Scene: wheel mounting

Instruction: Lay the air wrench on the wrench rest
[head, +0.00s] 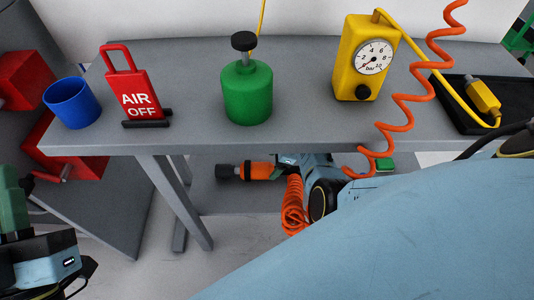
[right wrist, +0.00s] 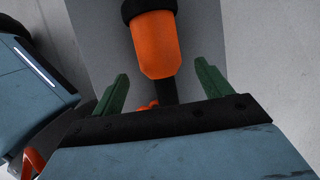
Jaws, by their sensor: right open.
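The air wrench (head: 258,171) has an orange body and a black nose pointing left. It shows below the table's front edge in the head view, in front of a grey lower surface. Whether it touches that surface is unclear. In the right wrist view the wrench (right wrist: 156,45) is just ahead of my right gripper (right wrist: 158,92), whose green fingers are apart, with its dark handle in line between them. The gripper's fingertips are hard to make out in the head view. My left gripper (head: 14,205) is partly cut off at the left edge. I cannot identify a wrench rest.
The grey table (head: 190,75) carries a blue cup (head: 71,103), a red AIR OFF sign (head: 134,90), a green canister (head: 247,92), a yellow gauge box (head: 357,60) and a black tray (head: 455,90). An orange coiled hose (head: 405,99) hangs over the front edge.

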